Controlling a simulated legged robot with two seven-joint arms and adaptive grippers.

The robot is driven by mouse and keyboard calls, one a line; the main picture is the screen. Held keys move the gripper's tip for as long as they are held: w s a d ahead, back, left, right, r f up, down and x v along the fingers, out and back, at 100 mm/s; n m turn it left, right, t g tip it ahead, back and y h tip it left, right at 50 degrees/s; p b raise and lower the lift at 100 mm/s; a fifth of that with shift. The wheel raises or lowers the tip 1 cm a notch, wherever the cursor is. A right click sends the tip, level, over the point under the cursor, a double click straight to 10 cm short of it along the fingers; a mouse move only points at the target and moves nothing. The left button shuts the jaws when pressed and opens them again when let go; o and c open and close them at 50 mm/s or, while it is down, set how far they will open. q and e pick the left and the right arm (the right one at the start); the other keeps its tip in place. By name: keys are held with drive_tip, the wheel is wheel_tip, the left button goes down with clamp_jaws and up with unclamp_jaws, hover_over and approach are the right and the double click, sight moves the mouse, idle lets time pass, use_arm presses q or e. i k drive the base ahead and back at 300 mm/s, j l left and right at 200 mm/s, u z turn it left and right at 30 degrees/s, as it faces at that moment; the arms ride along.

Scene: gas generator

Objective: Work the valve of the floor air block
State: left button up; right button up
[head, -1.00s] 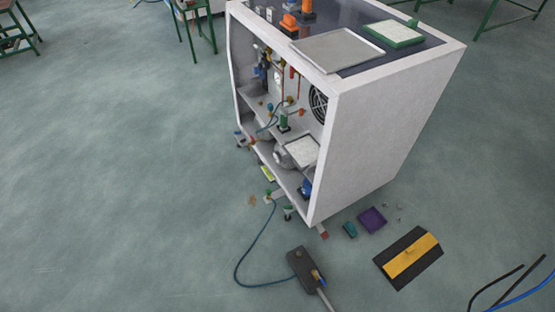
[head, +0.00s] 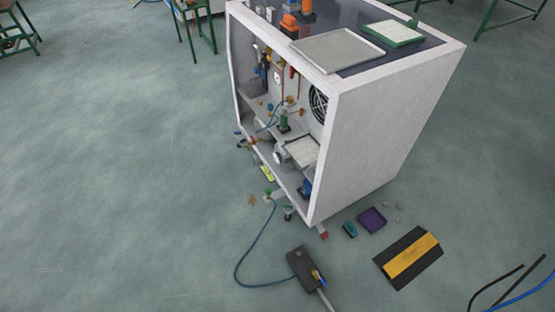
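The floor air block (head: 301,261) is a dark grey block lying on the floor in front of the cabinet, low in the middle of the head view. Its small valve (head: 318,277), with blue and brass-coloured parts, sits at the block's lower right. The valve is too small to tell its handle's position. A blue hose (head: 240,262) curves from the block's left side up toward the cabinet's foot. A grey pipe (head: 326,301) runs from the block out of the bottom edge. Neither of my grippers is in view.
A white open-fronted cabinet (head: 385,125) stands behind the block. A black and yellow ramp (head: 408,258), a purple tray (head: 372,219) and a teal item (head: 350,230) lie to the right. Black and blue cables (head: 515,290) enter lower right. The floor at left is clear.

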sight(321, 280)
drive_tip(key=k+l, duration=0.8)
